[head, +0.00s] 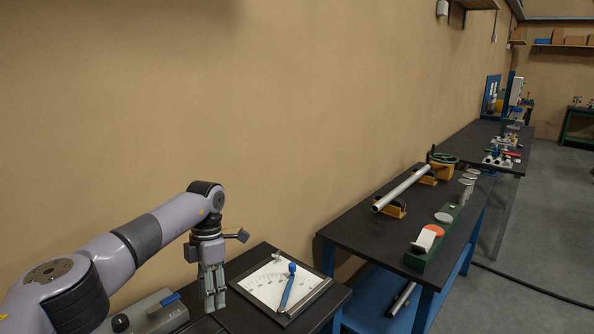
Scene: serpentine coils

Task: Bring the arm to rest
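My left arm comes in from the lower left, bent, with its wrist above the near bench. My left gripper (214,306) points straight down, just left of a white dial board (262,287). Its fingers look close together with nothing visible between them. The board carries a printed scale and a blue pointer arm (288,288) with a round blue knob at its upper end. The pointer is slanted across the board. The gripper looks apart from the pointer. My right gripper is not in view.
A grey box (150,314) with a dark knob sits left of the gripper. A second dark bench (370,235) to the right holds a metal tube (402,188) on orange supports and a green rack (445,240) with discs. A wall rises behind; grey floor is open at right.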

